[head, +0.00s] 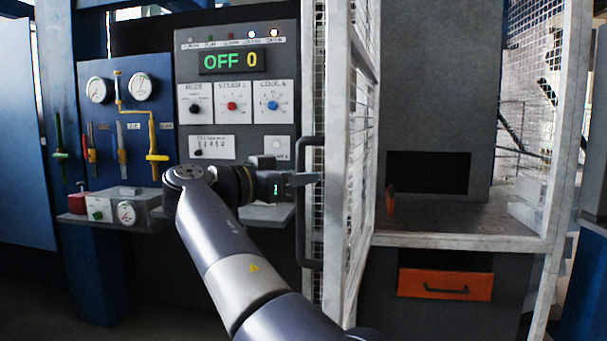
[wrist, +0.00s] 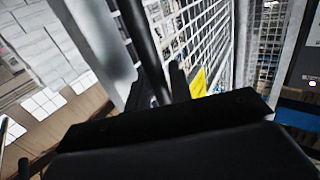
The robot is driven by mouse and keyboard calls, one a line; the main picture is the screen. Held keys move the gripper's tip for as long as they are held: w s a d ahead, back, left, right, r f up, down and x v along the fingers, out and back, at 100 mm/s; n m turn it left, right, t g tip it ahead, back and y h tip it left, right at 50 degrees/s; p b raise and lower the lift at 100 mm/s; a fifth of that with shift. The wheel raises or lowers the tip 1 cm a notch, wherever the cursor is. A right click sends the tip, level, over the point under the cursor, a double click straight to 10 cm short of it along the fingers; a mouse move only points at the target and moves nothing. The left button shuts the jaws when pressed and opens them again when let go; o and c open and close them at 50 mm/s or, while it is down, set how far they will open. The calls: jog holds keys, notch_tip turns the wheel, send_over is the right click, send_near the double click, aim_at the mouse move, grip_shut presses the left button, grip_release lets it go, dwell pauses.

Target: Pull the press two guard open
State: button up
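The press two guard (head: 361,150) is a white-framed wire mesh door. It stands swung out at a steep angle to the press front, with the press opening uncovered to its right. Its long black upright handle (head: 303,245) is on the guard's left edge. My gripper (head: 306,179) is at the handle's upper part. In the wrist view the handle (wrist: 142,35) runs down between my fingers (wrist: 165,90), close against the right one, and the grip appears shut on it. The left finger is mostly hidden. The guard's mesh (wrist: 212,40) shows just beyond.
A control panel (head: 236,95) reading "OFF 0" and a blue gauge panel (head: 126,110) stand behind my arm. A small shelf (head: 150,222) with a gauge box juts out at left. Right of the guard are the press bed (head: 455,222) and an orange drawer (head: 445,284).

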jog(key=shift+o, duration=0.7)
jog(key=shift+a, duration=0.1)
jog(key=shift+o, duration=0.6)
jog(key=shift+r, duration=0.2)
jog(key=shift+s, duration=0.1)
jog(key=p+v, duration=0.1)
jog(key=v, duration=0.9)
jog(key=shift+s+a+p, duration=0.2)
jog(key=shift+p, duration=0.1)
jog(key=b+x, duration=0.2)
jog(key=x, duration=0.9)
jog(key=shift+d, duration=0.4)
